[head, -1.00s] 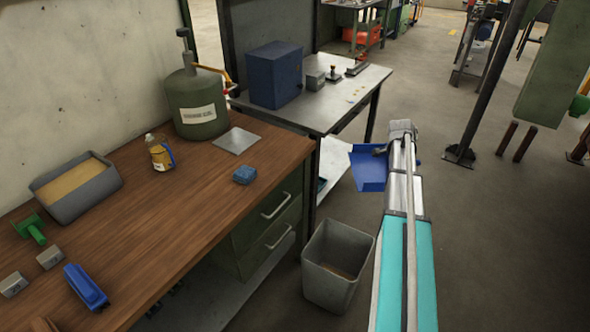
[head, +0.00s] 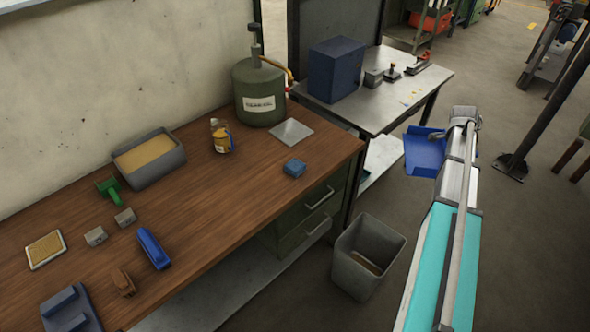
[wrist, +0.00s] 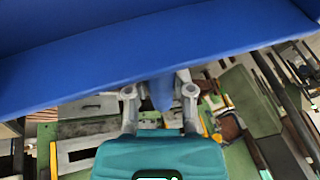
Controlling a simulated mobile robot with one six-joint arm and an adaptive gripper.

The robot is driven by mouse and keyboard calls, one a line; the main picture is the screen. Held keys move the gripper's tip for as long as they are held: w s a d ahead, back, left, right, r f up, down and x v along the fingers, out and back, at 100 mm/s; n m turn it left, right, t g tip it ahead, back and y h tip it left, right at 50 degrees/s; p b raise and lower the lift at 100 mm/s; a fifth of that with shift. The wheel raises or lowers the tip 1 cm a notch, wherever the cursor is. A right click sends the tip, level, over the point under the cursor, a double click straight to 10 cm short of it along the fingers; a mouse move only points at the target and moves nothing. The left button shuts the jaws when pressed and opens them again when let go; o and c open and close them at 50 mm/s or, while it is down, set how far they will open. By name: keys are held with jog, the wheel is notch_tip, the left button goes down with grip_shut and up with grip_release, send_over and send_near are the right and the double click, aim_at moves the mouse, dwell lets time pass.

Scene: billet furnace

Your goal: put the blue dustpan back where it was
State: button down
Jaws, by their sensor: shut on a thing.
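The blue dustpan (head: 424,152) is held out in the air by my gripper (head: 447,137), to the right of the wooden workbench and above the floor. In the wrist view the dustpan (wrist: 160,55) fills the top of the picture as a broad blue sheet. Its blue handle runs down between the two fingers of my gripper (wrist: 160,93), which are shut on it. The dustpan's far side is out of the wrist view. In the head view my arm hides part of the gripper.
The wooden workbench (head: 215,215) holds a grey bin of sand (head: 150,158), a bottle (head: 221,137), a green canister (head: 259,93), a blue brush (head: 153,249) and small blocks. A grey waste bin (head: 366,258) stands on the floor. A metal table (head: 400,100) is behind.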

jog(key=shift+r+p, duration=1.15)
jog(key=shift+r, duration=0.55)
jog(key=shift+d, duration=0.1)
